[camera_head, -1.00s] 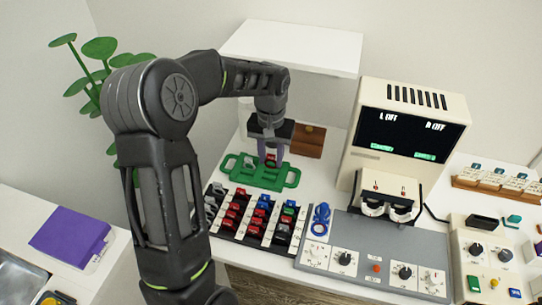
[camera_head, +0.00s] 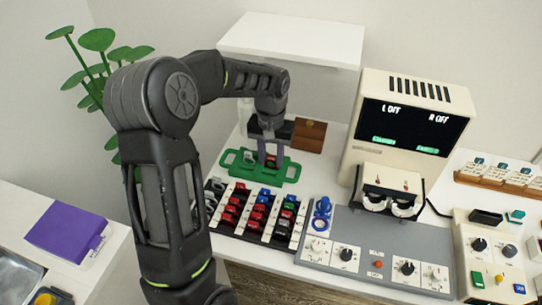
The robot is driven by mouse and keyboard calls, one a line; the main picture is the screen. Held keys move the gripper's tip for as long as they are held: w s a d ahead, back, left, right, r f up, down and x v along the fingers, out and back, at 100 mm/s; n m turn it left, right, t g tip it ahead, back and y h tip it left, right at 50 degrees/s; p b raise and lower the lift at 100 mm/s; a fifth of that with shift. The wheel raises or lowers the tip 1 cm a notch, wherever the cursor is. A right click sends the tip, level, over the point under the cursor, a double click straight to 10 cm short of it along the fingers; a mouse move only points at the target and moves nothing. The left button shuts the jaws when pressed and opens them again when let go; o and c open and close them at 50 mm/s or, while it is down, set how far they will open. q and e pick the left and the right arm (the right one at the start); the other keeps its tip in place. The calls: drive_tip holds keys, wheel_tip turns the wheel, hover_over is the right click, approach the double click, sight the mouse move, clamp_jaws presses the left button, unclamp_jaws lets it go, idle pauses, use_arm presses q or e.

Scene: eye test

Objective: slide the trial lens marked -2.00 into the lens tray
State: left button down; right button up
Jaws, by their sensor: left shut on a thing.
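My left gripper (camera_head: 271,159) points down over a green tray with two handles (camera_head: 292,174), at the back of the white counter. It is shut on a small red-topped piece (camera_head: 271,160), probably a trial lens. The piece is at the tray, but I cannot tell whether it rests in it or hangs just above. A second small grey-white piece (camera_head: 249,157) sits in the tray to the left. No -2.00 marking is readable. In front of the tray is a black-and-white rack (camera_head: 240,235) with rows of red, blue, green and grey lenses. My right gripper is not in view.
A brown wooden box (camera_head: 309,136) stands just behind the green tray, under a white shelf (camera_head: 292,38). A cream machine with a dark screen (camera_head: 410,130) and a grey control panel (camera_head: 385,255) stand to the right. A purple binder (camera_head: 66,232) lies on the left counter.

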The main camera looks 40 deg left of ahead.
use_arm(q)
drive_tip(key=shift+f, duration=0.3)
drive_tip(key=c, duration=0.9)
unclamp_jaws()
wheel_tip(320, 180, up, 8)
drive_tip(key=shift+f+b, duration=0.1)
drive_tip(key=shift+b, duration=0.2)
idle(0.5)
